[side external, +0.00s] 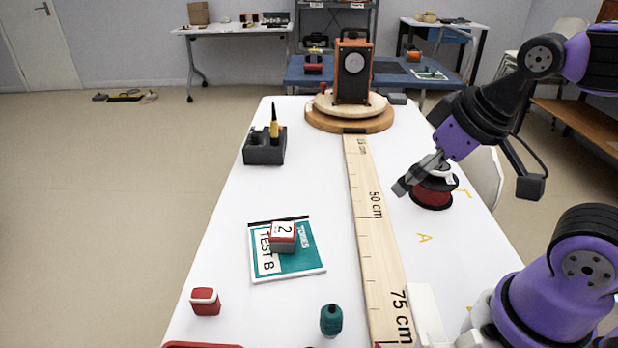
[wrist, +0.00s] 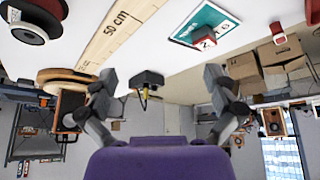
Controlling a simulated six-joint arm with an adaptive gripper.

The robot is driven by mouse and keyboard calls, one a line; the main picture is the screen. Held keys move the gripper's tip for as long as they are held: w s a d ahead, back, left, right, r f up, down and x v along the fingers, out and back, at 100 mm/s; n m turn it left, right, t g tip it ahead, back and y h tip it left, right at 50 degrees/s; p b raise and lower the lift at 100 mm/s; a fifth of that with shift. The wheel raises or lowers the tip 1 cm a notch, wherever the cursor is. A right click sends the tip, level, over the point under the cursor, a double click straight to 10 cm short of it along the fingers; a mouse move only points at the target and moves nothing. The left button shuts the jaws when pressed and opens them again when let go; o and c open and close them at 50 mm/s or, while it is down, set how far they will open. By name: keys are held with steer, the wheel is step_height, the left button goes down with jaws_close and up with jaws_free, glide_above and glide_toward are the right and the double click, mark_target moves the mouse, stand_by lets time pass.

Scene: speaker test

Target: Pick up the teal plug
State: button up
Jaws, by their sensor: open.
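The teal plug (side external: 331,320) stands on the white table near its front edge, left of the wooden ruler. It does not show in the wrist view. My gripper (side external: 403,187) is above the right side of the table, in front of the dark red and black spool in the side view, well behind and to the right of the plug. In the wrist view my gripper (wrist: 160,76) shows its two grey fingers spread wide with nothing between them.
A wooden ruler (side external: 364,190) runs along the table to a round base with an orange speaker (side external: 353,72). A teal card (side external: 309,265) bears a red block (side external: 282,238). Another red block (side external: 205,302), a black holder (side external: 264,150) and the spool (side external: 432,192) stand around.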

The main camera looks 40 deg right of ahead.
stand_by(0.3)
steer(key=c, duration=0.5)
steer(key=m+g, duration=0.2)
steer(key=g, duration=0.3)
glide_above(332, 310)
steer(key=f, duration=0.5)
steer(key=shift+w+d+f, duration=0.3)
steer(key=shift+f, duration=0.05)
steer(key=shift+m+g, duration=0.3)
steer(key=f, duration=0.3)
steer(key=a+f, duration=0.1)
steer(key=f, duration=0.1)
steer(key=shift+s+f, duration=0.25)
steer(key=shift+d+f, duration=0.2)
steer(key=shift+f, duration=2.55)
